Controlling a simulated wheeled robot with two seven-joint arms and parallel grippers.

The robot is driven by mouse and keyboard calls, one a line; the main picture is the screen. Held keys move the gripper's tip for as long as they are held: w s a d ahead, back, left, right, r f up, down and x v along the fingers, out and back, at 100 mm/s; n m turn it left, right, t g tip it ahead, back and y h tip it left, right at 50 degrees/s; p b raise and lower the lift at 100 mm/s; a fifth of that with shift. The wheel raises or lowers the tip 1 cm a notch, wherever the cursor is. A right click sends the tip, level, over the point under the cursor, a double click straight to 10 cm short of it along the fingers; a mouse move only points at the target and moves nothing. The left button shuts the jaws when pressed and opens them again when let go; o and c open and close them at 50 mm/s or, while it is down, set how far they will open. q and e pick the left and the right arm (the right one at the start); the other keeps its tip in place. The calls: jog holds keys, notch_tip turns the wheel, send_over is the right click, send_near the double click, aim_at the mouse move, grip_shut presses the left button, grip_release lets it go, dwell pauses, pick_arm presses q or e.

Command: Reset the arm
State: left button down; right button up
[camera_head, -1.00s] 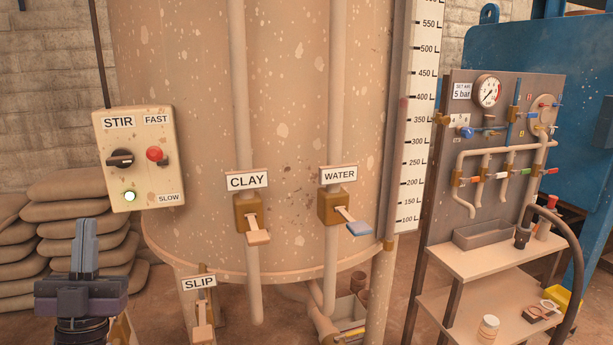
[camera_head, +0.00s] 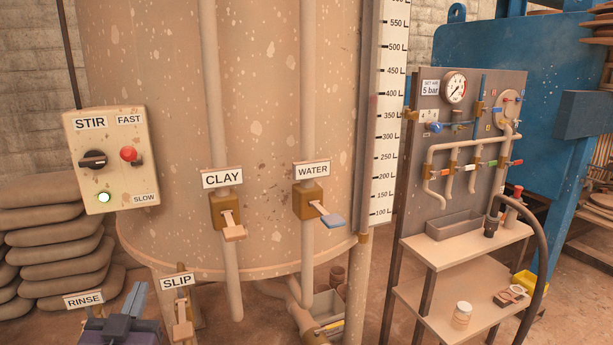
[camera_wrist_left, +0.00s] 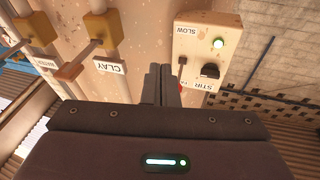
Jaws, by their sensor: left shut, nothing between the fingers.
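My left gripper (camera_head: 129,300) is low at the bottom left of the head view, in front of the RINSE label (camera_head: 84,299) and left of the SLIP valve (camera_head: 182,318). Its fingers are together with nothing between them. In the left wrist view the shut fingers (camera_wrist_left: 161,84) point toward the tank, between the CLAY label (camera_wrist_left: 109,66) and the stir box (camera_wrist_left: 207,55). They look apart from both. The stir box (camera_head: 109,160) shows a black knob, a red button and a lit green lamp. My right gripper is not in view.
The tank (camera_head: 270,120) carries the CLAY valve (camera_head: 224,211) and the WATER valve (camera_head: 308,202). A panel with a gauge (camera_head: 454,87) stands at the right above a shelf (camera_head: 466,246). Stacked sacks (camera_head: 55,235) lie at the left.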

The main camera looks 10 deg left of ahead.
pick_arm(q)
jog(key=s+d+f+g+h, duration=0.15)
jog(key=d+f+g, duration=0.35)
jog(key=f, duration=0.5)
jog(key=s+d+f+m+g+h, duration=0.1)
jog(key=s+d+f+m+g, duration=0.1)
jog(key=s+d+f+g, duration=0.45)
jog(key=s+d+f+m+g+h, duration=0.1)
jog(key=s+d+f+g+h, duration=0.1)
jog(key=s+d+f+g, duration=0.45)
jog(key=s+a+f+b, duration=0.1)
jog(key=s+f+b, duration=0.1)
jog(key=f, duration=1.4)
jog(key=s+a+f+b, duration=0.2)
jog(key=s+f+b, duration=0.1)
jog(key=f, duration=1.4)
jog(key=s+a+f+b, duration=0.1)
jog(key=s+f+b, duration=0.1)
jog(key=s+f, duration=0.8)
jog(key=s+a+f+g+b, duration=0.1)
jog(key=s+a+f+b, duration=0.1)
jog(key=s+f, duration=0.8)
notch_tip(320, 180, down, 4)
jog(key=shift+a+r+m, duration=0.1)
jog(key=shift+a+m, duration=0.15)
jog(key=shift+m, duration=0.05)
